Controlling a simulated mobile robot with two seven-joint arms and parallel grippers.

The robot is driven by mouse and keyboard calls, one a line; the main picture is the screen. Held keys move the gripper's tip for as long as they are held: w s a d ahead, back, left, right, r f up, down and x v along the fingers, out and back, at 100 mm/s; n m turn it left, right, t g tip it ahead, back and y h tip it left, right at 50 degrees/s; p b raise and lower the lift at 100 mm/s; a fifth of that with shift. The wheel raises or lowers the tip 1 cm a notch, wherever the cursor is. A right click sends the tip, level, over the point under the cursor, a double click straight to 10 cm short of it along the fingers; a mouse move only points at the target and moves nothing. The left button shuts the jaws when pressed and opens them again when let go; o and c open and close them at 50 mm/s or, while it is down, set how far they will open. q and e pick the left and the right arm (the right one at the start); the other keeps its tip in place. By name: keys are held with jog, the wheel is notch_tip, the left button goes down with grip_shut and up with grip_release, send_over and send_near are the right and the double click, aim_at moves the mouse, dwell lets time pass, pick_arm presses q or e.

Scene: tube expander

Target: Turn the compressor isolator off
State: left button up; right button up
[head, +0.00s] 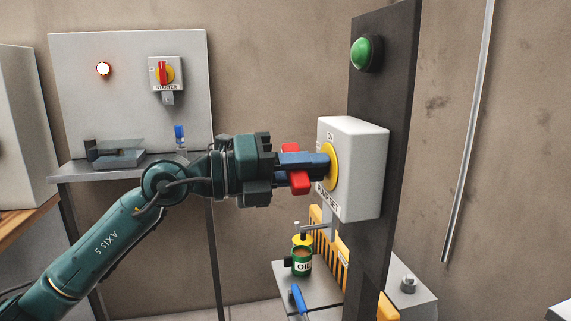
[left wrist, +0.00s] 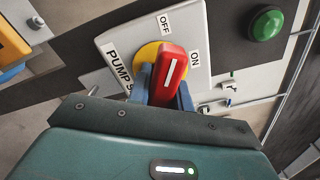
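A white switch box (head: 355,180) with a yellow disc (head: 333,167) and a red handle (head: 299,182) is mounted on a dark post. In the left wrist view the box (left wrist: 112,44) shows OFF, ON and a partly hidden label starting "PUMP S"; no compressor label is readable. My left gripper (head: 318,165) is at the red handle. In the left wrist view its blue fingers (left wrist: 164,95) lie against both sides of the handle (left wrist: 172,66), with no clear gap. The handle's exact setting is hard to tell. My right gripper is not in view.
A green button (head: 366,53) sits higher on the dark post (head: 401,100). A STARTER switch (head: 166,74) and a lit lamp (head: 103,69) are on a back panel. A green oil can (head: 301,262) and a blue-handled valve (head: 298,297) are below the box.

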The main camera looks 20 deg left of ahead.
pick_arm(q)
jog(key=o, duration=0.4)
jog(key=shift+o, duration=0.2)
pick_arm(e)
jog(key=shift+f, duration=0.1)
pick_arm(q)
jog(key=shift+b+v, duration=0.8)
jog(key=shift+v, duration=0.4)
jog(key=shift+s+a, duration=0.35)
jog(key=shift+a, duration=0.1)
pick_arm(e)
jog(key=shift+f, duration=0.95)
pick_arm(q)
jog(key=m, duration=0.6)
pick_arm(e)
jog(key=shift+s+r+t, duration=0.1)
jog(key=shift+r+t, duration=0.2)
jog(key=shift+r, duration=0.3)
